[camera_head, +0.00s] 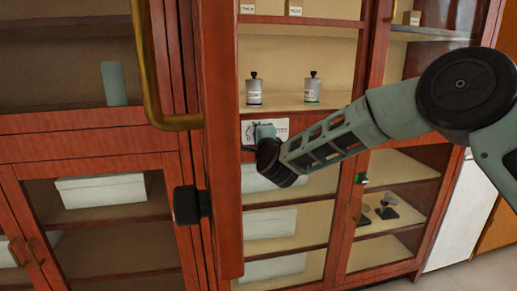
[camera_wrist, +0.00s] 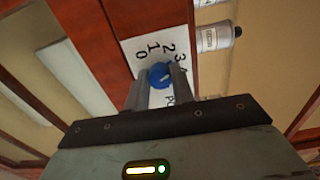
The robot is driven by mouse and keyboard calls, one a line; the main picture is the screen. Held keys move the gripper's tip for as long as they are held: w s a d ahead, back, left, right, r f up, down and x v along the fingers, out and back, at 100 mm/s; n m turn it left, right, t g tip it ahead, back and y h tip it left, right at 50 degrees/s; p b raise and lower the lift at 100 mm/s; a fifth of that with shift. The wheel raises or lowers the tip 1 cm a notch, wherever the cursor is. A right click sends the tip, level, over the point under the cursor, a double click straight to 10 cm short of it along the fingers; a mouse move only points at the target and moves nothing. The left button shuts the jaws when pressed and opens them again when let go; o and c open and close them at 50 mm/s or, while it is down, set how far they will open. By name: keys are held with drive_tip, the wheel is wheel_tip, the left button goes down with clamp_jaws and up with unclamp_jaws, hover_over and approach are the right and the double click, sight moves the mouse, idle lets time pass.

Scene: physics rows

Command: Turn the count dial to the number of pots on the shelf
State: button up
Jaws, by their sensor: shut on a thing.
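The count dial is a blue knob (camera_wrist: 159,75) on a white card (camera_wrist: 134,50) with printed numbers; 0, 1, 2, 3 and part of a 4 show. My gripper (camera_wrist: 158,72) is shut on the knob, one finger on each side. A pale mark shows on the knob, but I cannot tell which number it points to. In the head view my gripper (camera_head: 262,137) is at the card (camera_head: 281,126) and hides the knob. Two grey pots with black knobbed lids, a left pot (camera_head: 254,92) and a right pot (camera_head: 312,90), stand on the shelf (camera_head: 285,108) just above.
An open red door edge with a black block (camera_head: 187,205) and a brass handle (camera_head: 152,90) stand left of my gripper. White boxes (camera_head: 270,222) lie on the lower shelves. Small labelled blocks (camera_head: 295,8) stand on the shelf above the pots.

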drive_tip(key=shift+d+m+b, duration=0.1)
drive_tip(key=shift+m+b, duration=0.6)
drive_tip(key=shift+m, duration=0.1)
drive_tip(key=o, duration=1)
drive_tip(key=b+v, duration=0.1)
drive_tip(key=v, duration=1.6)
drive_tip(key=shift+s, duration=0.2)
drive_tip(key=shift+r, duration=0.1)
